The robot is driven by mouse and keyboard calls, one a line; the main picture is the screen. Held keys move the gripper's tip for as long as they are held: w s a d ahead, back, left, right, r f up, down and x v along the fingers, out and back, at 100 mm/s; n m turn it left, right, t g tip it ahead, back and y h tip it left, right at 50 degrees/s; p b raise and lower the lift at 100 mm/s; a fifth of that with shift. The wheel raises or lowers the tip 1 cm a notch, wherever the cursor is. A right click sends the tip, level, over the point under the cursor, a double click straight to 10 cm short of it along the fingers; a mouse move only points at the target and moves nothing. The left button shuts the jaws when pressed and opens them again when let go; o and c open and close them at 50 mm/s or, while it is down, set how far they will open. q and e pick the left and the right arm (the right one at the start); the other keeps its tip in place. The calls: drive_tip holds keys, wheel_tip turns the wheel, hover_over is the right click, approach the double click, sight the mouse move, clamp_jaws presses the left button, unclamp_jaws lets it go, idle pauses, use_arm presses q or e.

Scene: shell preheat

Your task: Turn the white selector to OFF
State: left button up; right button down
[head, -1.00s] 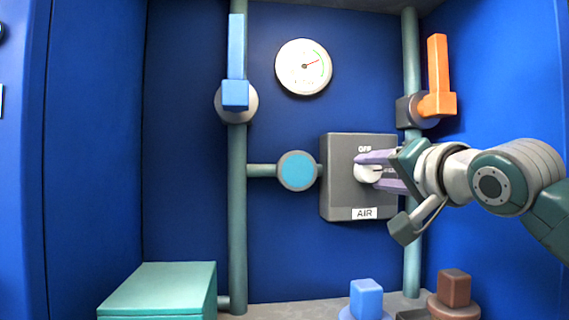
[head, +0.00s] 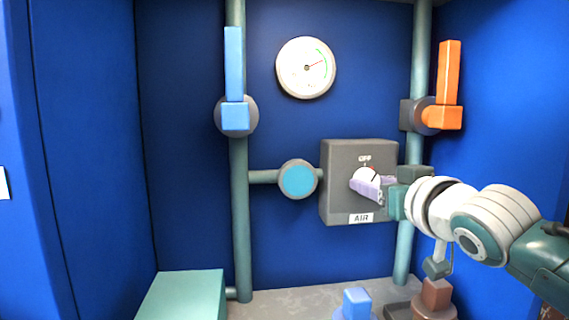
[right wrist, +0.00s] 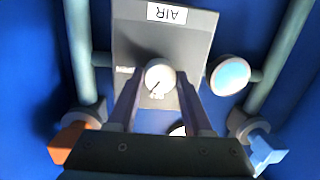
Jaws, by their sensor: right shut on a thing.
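The white selector (head: 364,175) is a round knob on the grey box labelled AIR (head: 335,200). OFF is printed above it in the head view. My right gripper (head: 367,187) is shut on the selector, its pale purple fingers partly covering it. In the right wrist view the selector (right wrist: 160,76) sits between the tips of the two fingers, and the box appears upside down. A dark pointer line on the knob appears to slant to the right of OFF, as seen from the head. My left gripper is not in view.
A white gauge (head: 306,68) is above the box. A blue-handled valve (head: 235,117) is left and an orange-handled valve (head: 441,117) right. A round cyan disc (head: 298,179) sits beside the box. Blue (head: 356,303) and brown (head: 436,294) knobs stand below, with a teal box (head: 185,298) lower left.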

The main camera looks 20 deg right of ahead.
drive_tip(key=n+p, duration=0.1)
drive_tip(key=n, duration=0.2)
drive_tip(key=shift+r+p, duration=0.1)
drive_tip(key=shift+p, duration=0.3)
drive_tip(key=shift+n+h+p, duration=0.4)
drive_tip(key=shift+n+p, duration=0.05)
drive_tip(key=shift+n, duration=0.75)
drive_tip(key=shift+c, duration=1.6)
unclamp_jaws()
